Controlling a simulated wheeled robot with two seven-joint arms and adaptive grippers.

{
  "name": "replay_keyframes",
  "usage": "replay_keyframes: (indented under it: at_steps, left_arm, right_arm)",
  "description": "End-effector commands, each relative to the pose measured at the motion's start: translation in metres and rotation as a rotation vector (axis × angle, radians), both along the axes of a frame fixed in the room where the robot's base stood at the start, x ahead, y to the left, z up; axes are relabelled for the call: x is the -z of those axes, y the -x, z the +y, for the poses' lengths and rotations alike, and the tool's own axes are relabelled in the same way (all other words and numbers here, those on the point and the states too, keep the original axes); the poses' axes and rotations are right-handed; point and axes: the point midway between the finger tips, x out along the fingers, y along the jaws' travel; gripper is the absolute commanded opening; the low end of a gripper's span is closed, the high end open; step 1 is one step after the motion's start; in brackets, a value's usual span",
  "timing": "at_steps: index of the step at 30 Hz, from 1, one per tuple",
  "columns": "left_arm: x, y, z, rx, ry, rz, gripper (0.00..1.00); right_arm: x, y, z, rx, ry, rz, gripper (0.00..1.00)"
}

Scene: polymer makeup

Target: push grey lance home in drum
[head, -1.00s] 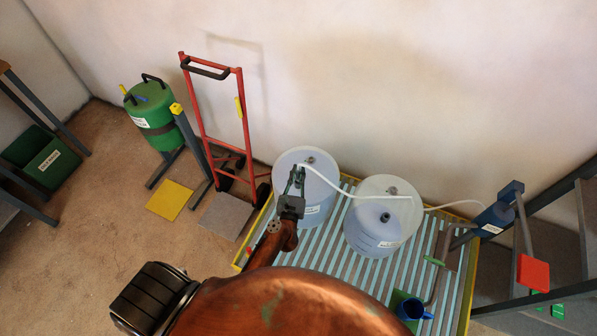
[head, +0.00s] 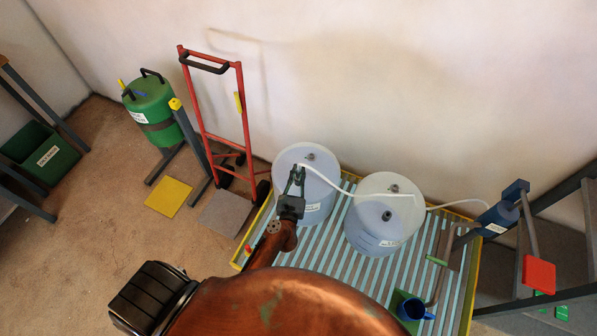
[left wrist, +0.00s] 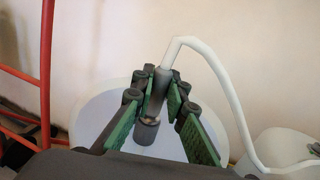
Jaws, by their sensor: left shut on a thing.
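The grey lance (left wrist: 161,82) stands nearly upright over the left drum (head: 319,207), with a white hose (left wrist: 217,76) leaving its top. Its lower end meets a grey collar (left wrist: 147,131) over the drum's pale top; how deep it sits inside I cannot tell. My left gripper (head: 296,172) is shut on the lance, and its green-padded fingers stand on both sides of it in the left wrist view (left wrist: 160,90). The fingers hide most of the lance in the head view. My right gripper is not in view.
A second pale drum (head: 372,238) with a dark cap (head: 387,216) stands close on the right, on the same striped grating (head: 320,252). The white hose runs across above it. A red hand truck (head: 205,135) and a green drum (head: 153,108) stand to the left.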

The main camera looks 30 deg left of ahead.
Motion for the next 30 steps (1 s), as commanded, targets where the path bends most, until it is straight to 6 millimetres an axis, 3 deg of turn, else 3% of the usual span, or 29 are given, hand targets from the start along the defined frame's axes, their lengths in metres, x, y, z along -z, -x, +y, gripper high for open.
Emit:
replay_keyframes:
  at_steps: [2,3,11,23,30]
  left_arm:
    - [0.002,0.0,0.0,0.0,0.001,0.002,0.0]
    - [0.002,0.0,0.0,0.0,0.001,0.002,0.15]
    - [0.002,0.0,0.0,0.0,0.0,0.002,0.33]
    - [-0.005,0.0,0.001,-0.001,0.0,0.0,0.33]
    - [-0.038,0.0,0.002,0.0,-0.004,-0.003,0.33]
  right_arm:
    - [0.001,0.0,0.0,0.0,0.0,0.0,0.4]
    - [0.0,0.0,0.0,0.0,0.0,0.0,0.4]
    - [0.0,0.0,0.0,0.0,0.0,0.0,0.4]
    - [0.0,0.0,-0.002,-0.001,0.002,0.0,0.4]
    - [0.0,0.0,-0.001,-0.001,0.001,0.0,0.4]
